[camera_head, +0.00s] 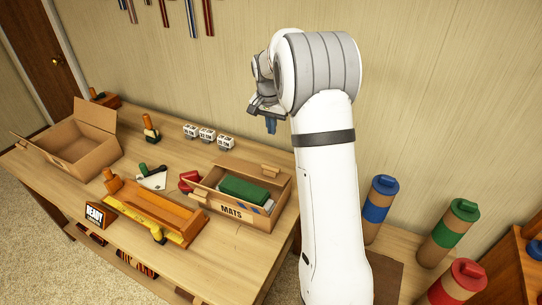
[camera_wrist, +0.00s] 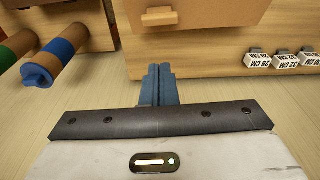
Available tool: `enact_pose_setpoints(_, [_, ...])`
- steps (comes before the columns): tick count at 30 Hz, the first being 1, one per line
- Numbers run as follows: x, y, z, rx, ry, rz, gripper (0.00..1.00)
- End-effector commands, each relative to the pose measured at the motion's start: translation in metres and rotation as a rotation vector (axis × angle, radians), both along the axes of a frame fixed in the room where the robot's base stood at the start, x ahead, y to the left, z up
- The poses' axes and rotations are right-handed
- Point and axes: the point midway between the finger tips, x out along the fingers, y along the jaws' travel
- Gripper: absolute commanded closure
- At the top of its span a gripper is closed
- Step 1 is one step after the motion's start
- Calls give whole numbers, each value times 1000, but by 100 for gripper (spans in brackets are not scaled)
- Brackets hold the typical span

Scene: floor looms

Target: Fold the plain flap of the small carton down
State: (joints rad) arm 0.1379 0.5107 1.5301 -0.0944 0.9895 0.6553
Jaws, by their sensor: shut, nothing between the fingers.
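The small carton (camera_head: 233,211), marked MATS, stands open on the table with a green block (camera_head: 243,189) inside. A flap with a light wooden tab (camera_head: 270,172) is at its back right, and another tab (camera_head: 196,198) shows at its left front. I cannot tell for sure which flap is plain. My gripper (camera_head: 271,126) is above and behind the carton, apart from it, with blue fingers pointing down. In the wrist view my gripper (camera_wrist: 158,84) is shut and empty, and a cardboard face (camera_wrist: 200,14) with a tab lies ahead of the fingertips.
A larger open carton (camera_head: 75,150) stands at the table's left. White labelled blocks (camera_head: 207,134) line the back edge. An orange and yellow tool (camera_head: 152,218) and a READY sign (camera_head: 96,214) lie in front. Rolls (camera_head: 447,232) stand at right. The front right tabletop is clear.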

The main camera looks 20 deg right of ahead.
Motion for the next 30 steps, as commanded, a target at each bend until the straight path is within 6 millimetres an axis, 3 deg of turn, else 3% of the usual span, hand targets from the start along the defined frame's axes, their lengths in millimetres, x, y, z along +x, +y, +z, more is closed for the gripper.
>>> enact_pose_setpoints(18, [3,-4,-110,1,5,4,100])
enact_pose_setpoints(24, [-1,0,-128,0,1,2,100])
enact_pose_setpoints(30, [-2,1,-132,1,0,2,100])
